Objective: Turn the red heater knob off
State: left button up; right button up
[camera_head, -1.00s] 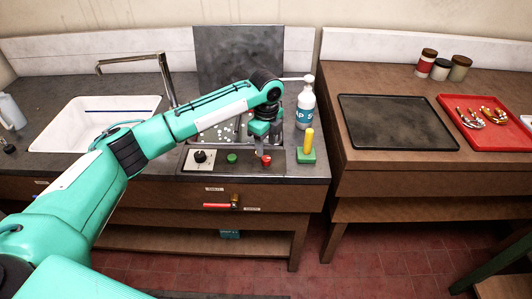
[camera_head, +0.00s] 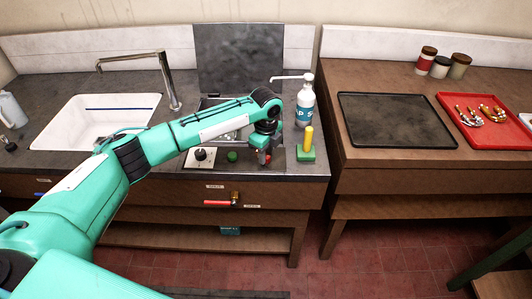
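The red heater knob (camera_head: 268,159) is on the dark panel at the front of the sink counter, to the right of a green knob (camera_head: 232,156). My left gripper (camera_head: 263,160) points down at the red knob, with its fingers at or beside it and covering part of it. The fingers are too small to tell whether they are open or shut on it. The knob's turned angle cannot be read. My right gripper is not in view.
A white plate with a black dial (camera_head: 201,156) sits left of the green knob. A green block with a yellow handle (camera_head: 306,148) and a pump bottle (camera_head: 305,103) stand close on the right. A red lever (camera_head: 217,203) is on the counter front below.

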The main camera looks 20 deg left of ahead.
pick_arm(q)
jog(key=shift+r+n+p, duration=0.2)
jog(key=shift+n+p, duration=0.5)
jog(key=shift+p, duration=0.35)
jog(key=n+p, duration=0.6)
jog(key=p, duration=0.1)
jog(key=shift+n, duration=0.4)
jog(key=n+p, duration=0.5)
jog(key=shift+d, duration=0.1)
jog(key=n+p, duration=0.2)
jog(key=n, duration=0.2)
jog(key=shift+f+n+p, duration=0.1)
jog(key=shift+n+p, duration=0.2)
jog(key=shift+p, duration=0.1)
jog(key=o, duration=1)
